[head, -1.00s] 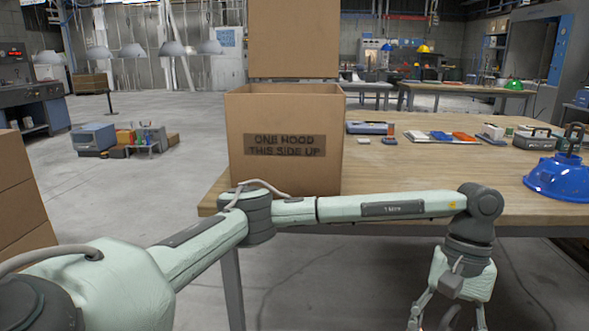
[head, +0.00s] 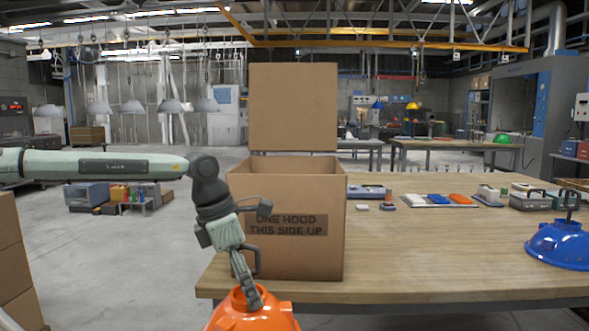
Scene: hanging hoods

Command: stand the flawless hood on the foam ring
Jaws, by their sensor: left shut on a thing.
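My left gripper (head: 247,275) hangs in front of the cardboard box at the table's left front corner. It is shut on the top fitting of an orange hood (head: 252,316). The hood hangs low and the picture's bottom edge cuts it off. A blue hood (head: 558,245) with a dark loop on top stands on the table at the right. I cannot tell from this view which hood is flawless. I do not see a foam ring; the inside of the cardboard box (head: 300,255) is hidden. My right gripper is out of view.
The box has its back flap up and reads "ONE HOOD THIS SIDE UP". Trays and small tools lie along the wooden table's (head: 430,265) far edge. The table between box and blue hood is clear. More boxes (head: 18,265) stand at far left.

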